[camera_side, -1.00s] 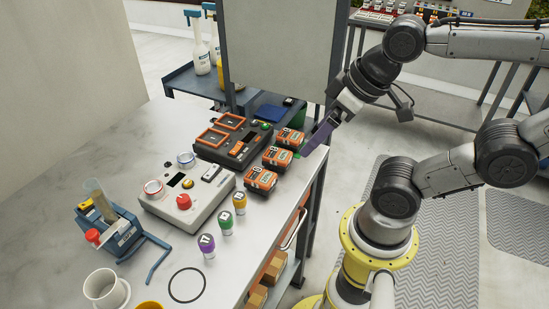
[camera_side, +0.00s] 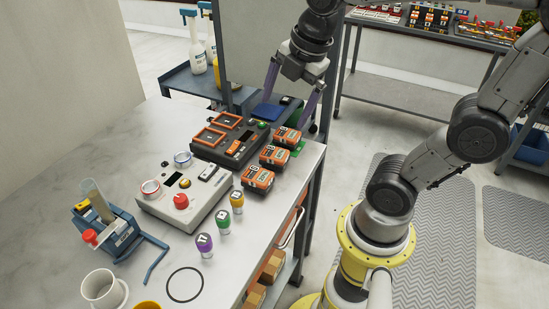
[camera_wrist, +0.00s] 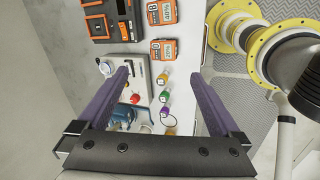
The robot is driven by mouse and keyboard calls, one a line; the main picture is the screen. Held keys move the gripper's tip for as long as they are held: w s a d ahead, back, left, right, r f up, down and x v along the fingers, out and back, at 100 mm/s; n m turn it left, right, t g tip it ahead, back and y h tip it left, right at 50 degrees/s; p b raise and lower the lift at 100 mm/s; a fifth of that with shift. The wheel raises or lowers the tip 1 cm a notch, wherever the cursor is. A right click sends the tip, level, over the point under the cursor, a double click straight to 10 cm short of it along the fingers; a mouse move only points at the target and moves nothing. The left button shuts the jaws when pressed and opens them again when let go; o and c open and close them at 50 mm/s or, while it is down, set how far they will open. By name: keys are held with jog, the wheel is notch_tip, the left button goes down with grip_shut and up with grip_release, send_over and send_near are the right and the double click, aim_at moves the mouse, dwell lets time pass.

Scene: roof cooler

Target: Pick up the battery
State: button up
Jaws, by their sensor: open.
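Three orange-and-black batteries stand in a row along the table's right edge: a far one (camera_side: 286,138), a middle one (camera_side: 274,156) and a near one (camera_side: 258,178). Two batteries show in the wrist view, an upper one (camera_wrist: 160,12) and a lower one (camera_wrist: 162,49). My gripper (camera_side: 286,113) has its purple fingers spread wide and pointing down, above and just behind the far battery. Nothing is between the fingers. In the wrist view my gripper (camera_wrist: 160,72) is also open and empty.
A dark charger (camera_side: 232,151) with two orange-framed bays sits left of the batteries. A grey control box (camera_side: 166,207) with knobs stands nearer, beside several coloured bulb-shaped pieces (camera_side: 223,221). A grey panel (camera_side: 270,45) rises behind the table.

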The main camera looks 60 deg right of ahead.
jog(key=w+d+f+n+g, duration=0.2)
jog(key=w+d+f+n, duration=0.1)
jog(key=w, duration=0.2)
jog(key=g, duration=0.2)
send_over(274, 152)
notch_tip(274, 152, down, 6)
notch_tip(274, 152, down, 13)
jog(key=shift+s+r, duration=0.1)
jog(key=shift+r, duration=0.2)
jog(key=c, duration=1.5)
